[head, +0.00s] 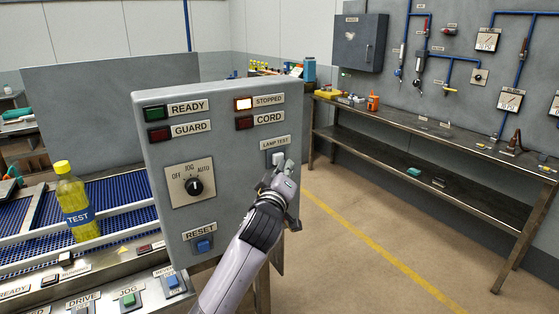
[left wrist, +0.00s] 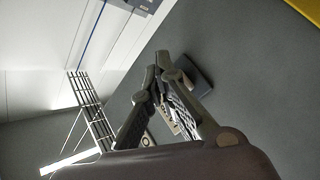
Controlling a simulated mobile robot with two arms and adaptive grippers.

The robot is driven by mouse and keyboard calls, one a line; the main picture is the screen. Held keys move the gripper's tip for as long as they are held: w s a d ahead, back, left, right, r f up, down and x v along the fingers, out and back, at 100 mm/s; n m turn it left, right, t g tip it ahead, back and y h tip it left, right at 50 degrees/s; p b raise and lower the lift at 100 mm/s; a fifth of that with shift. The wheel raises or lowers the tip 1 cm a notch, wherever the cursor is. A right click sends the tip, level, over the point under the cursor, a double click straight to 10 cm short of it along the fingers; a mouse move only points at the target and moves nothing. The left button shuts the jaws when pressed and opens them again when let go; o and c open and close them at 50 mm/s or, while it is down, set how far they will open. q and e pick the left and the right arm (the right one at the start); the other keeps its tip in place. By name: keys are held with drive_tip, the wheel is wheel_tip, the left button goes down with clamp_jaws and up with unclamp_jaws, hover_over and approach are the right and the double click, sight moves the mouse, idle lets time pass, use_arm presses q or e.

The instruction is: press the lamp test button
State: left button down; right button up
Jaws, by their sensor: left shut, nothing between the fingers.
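The lamp test button (head: 278,158) is a pale button under the LAMP TEST label on the right side of the grey upright control panel (head: 225,145). My left gripper (head: 284,169) is in front of the panel with its fingertips at the lower right of this button and partly covering it. I cannot tell whether they touch it. In the left wrist view the fingers of my left gripper (left wrist: 160,62) come together at the tips, with nothing held between them. The button cannot be made out in that view. My right gripper is not in view.
The STOPPED lamp (head: 243,103) glows; READY, GUARD and CORD look dark. A selector knob (head: 193,186) and a blue RESET button (head: 204,246) share the panel. A yellow TEST bottle (head: 76,203) stands on the left by the blue conveyor (head: 120,190). Open floor lies to the right.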

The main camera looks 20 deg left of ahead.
use_arm(q)
drive_tip(key=shift+w+a, duration=0.3)
drive_tip(key=shift+a, duration=0.1)
idle(0.8)
drive_tip(key=shift+s+d, duration=0.6)
drive_tip(key=shift+d, duration=0.1)
drive_tip(key=s+d, duration=0.1)
drive_tip(key=d, duration=0.1)
drive_tip(key=s+d, duration=0.2)
idle(0.6)
idle(0.6)
